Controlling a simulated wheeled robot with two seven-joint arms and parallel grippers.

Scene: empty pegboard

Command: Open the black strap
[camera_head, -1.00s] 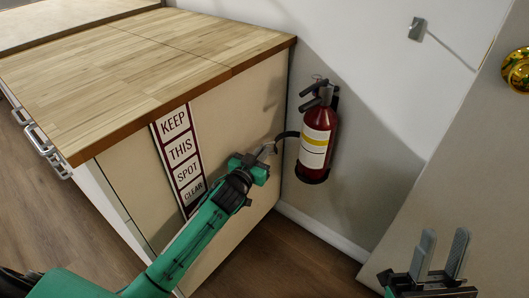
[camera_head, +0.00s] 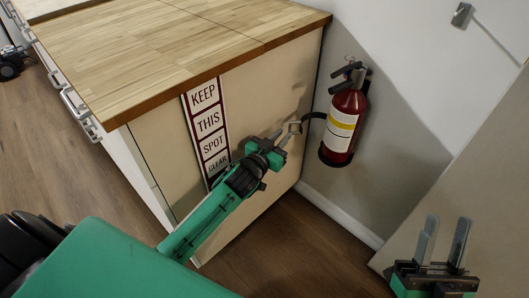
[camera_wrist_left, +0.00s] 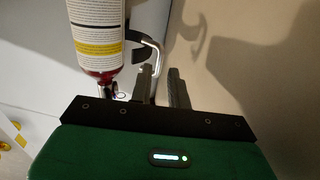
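A red fire extinguisher (camera_head: 343,126) with a white and yellow label hangs on the wall beside the cabinet. The black strap (camera_head: 316,115) juts from its left side and ends in a bent metal piece (camera_head: 296,127). In the left wrist view the strap (camera_wrist_left: 136,37) and metal piece (camera_wrist_left: 156,50) show right of the extinguisher (camera_wrist_left: 97,35). My left gripper (camera_head: 286,139) is at the metal piece; its fingers (camera_wrist_left: 162,84) are slightly apart, and I cannot tell whether they touch it. My right gripper (camera_head: 442,240) is open and empty at the lower right.
A cabinet with a wooden top (camera_head: 190,40) stands left of the extinguisher, its side panel close to my left gripper. A sign (camera_head: 208,130) reading "KEEP THIS SPOT CLEAR" is on that panel. A pale panel (camera_head: 480,160) stands at the right. Floor (camera_head: 270,245) lies open below.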

